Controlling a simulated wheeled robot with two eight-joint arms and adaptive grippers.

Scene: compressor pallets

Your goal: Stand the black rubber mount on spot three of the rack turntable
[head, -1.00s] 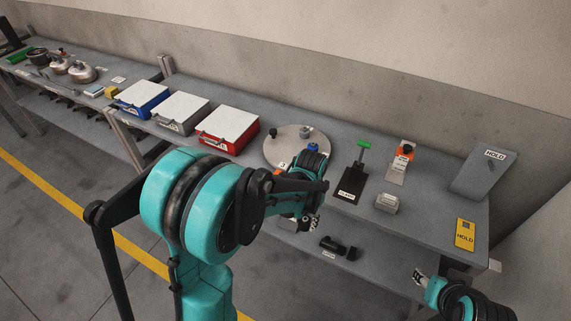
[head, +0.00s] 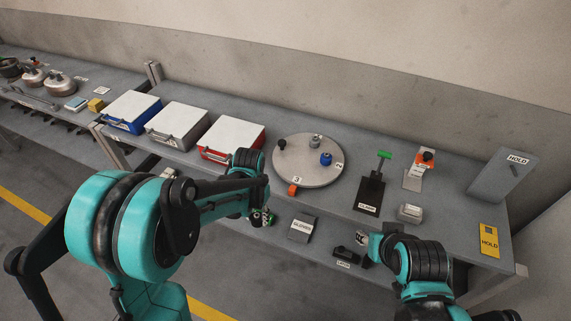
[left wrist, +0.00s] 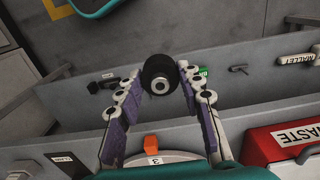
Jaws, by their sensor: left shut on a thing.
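My left gripper (head: 262,217) is shut on the black rubber mount (left wrist: 158,74), a round dark piece with a pale centre between the fingertips in the left wrist view. In the head view the mount is hard to make out. The gripper is in front of the table edge, left of and nearer than the round grey turntable (head: 308,174). Label 3 (head: 297,180) is at the turntable's near rim beside an orange block (head: 292,189); that area looks bare. A black piece, a grey piece and a blue piece (head: 326,159) stand on the disc. My right gripper (head: 363,239) is near the table's front; its jaws are unclear.
A red-fronted bin (head: 232,139) stands left of the turntable, beside grey and blue ones. A black clamp with a green handle (head: 370,188) stands to its right. A gloves box (head: 302,228) and a black latch piece (head: 347,253) lie on the lower shelf.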

